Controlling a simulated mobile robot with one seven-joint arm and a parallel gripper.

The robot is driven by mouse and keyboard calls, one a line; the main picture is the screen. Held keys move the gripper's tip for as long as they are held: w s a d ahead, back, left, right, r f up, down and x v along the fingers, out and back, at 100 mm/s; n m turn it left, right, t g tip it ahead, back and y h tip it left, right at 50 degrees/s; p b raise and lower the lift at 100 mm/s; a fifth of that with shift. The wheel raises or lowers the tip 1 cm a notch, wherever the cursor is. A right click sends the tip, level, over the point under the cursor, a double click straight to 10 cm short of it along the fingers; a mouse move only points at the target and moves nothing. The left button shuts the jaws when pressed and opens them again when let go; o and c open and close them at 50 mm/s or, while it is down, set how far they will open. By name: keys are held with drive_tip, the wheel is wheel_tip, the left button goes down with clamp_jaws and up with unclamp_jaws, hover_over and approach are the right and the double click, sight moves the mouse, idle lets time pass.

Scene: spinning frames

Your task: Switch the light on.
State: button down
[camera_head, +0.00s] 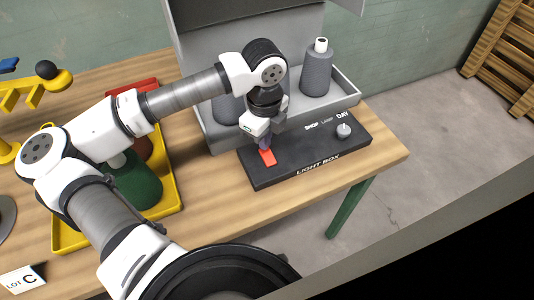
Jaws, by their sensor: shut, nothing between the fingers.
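The black light box panel (305,168) lies on the wooden table, with "LIGHT BOX" along its front edge. A red switch (268,158) sits on its left part. A grey knob (344,131) stands at its right, below the words "SHOP", "LAMP" and "DAY". My gripper (264,147) is shut and points down right at the red switch. Its tips seem to touch or nearly touch the switch; I cannot tell which. The gripper hides the far part of the switch.
A grey booth (350,88) stands behind the panel with grey yarn cones (317,70) in it. A yellow tray (176,205) with green and red cones is at left. A "LOT C" card (22,280) lies front left. The table (390,150) ends just right of the panel.

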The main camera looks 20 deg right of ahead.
drive_tip(key=shift+f+b, duration=0.9)
drive_tip(key=shift+b, duration=0.1)
idle(0.3)
drive_tip(key=shift+r+p, duration=1.35)
drive_tip(key=shift+r, duration=2.2)
